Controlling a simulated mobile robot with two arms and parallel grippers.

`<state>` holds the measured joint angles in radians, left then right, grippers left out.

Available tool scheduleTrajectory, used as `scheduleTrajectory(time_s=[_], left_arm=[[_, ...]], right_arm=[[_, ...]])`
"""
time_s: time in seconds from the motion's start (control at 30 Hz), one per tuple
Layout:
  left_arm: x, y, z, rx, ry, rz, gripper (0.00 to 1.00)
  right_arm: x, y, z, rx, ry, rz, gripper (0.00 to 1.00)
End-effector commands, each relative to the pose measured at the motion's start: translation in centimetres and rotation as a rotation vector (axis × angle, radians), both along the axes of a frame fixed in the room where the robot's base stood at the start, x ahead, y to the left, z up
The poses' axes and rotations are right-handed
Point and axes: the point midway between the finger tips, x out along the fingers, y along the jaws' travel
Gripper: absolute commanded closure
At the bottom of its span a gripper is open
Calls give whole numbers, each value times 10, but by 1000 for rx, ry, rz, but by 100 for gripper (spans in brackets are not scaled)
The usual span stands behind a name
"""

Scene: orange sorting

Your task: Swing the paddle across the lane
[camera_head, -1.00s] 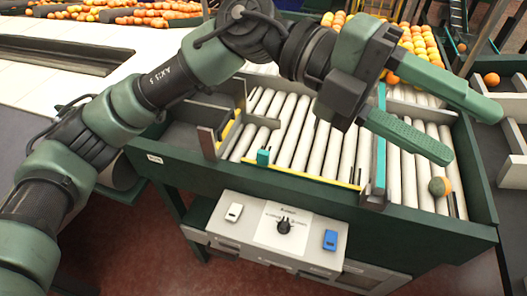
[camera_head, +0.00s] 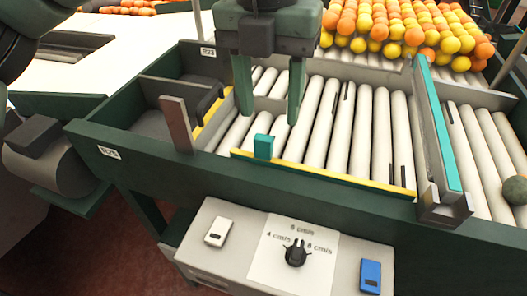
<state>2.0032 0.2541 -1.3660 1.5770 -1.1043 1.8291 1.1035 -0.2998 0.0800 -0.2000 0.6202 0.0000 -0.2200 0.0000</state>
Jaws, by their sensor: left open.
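The paddle appears to be the long yellow-edged bar (camera_head: 330,178) lying along the near side of the roller lane (camera_head: 318,125). A small teal tab (camera_head: 263,147) stands upright near its left end. My left gripper (camera_head: 268,117) points down over the rollers, with its two green fingers spread wide and nothing between them. It shows just above and behind the teal tab, apart from it in the picture. The exact height gap is hard to tell. My right gripper is not in view.
A teal-topped divider (camera_head: 438,125) stands to the right, with a dark greenish fruit (camera_head: 515,190) on rollers beyond it. A brown upright plate (camera_head: 176,124) stands left of the gripper. Oranges (camera_head: 400,30) fill the back. A control panel (camera_head: 280,240) with a dial sits in front.

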Motion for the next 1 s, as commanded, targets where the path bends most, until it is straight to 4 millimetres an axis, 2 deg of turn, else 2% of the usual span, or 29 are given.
scheduleTrajectory(time_s=[0.03, 0.1, 0.27, 0.63, 0.8, 1.0], left_arm=[[2, 4, -8, 17, -12, 11, 51], [3, 7, -8, 30, -20, 20, 51], [4, 9, -19, 39, -22, 23, 51], [3, 9, -73, 37, -20, 21, 51], [3, 8, -83, 34, -22, 22, 51], [3, 8, -84, 34, -22, 22, 51]], right_arm=[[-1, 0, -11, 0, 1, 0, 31], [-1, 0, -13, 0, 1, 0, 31], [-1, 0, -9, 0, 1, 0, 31], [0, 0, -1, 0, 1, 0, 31], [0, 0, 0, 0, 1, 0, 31], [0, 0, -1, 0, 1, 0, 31]])
